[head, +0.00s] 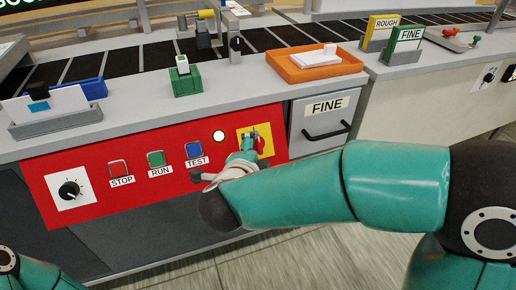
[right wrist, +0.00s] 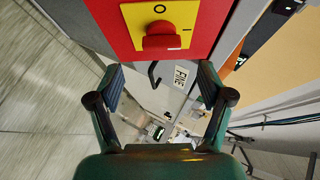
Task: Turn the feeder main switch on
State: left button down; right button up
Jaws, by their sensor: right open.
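The feeder main switch is a red rotary knob (right wrist: 158,36) on a yellow plate (right wrist: 132,14), set in the red front panel. The plate carries an O mark and a second short mark. In the head view the yellow plate (head: 265,132) is at the panel's right end, with the knob partly hidden by my right gripper (head: 246,150). In the right wrist view my right gripper (right wrist: 163,80) is open and empty. The knob shows beyond its fingertips, towards the top, and neither finger visibly touches it. My left gripper is out of view.
The red panel (head: 100,198) also has stop (head: 119,168), run (head: 156,159) and test (head: 194,150) buttons, a lit lamp (head: 218,136) and a black dial (head: 69,189). A drawer (head: 320,118) marked FINE, with a black handle, is just right of the switch. An orange tray (head: 300,74) sits above.

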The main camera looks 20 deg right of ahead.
jog(key=shift+v, duration=2.8)
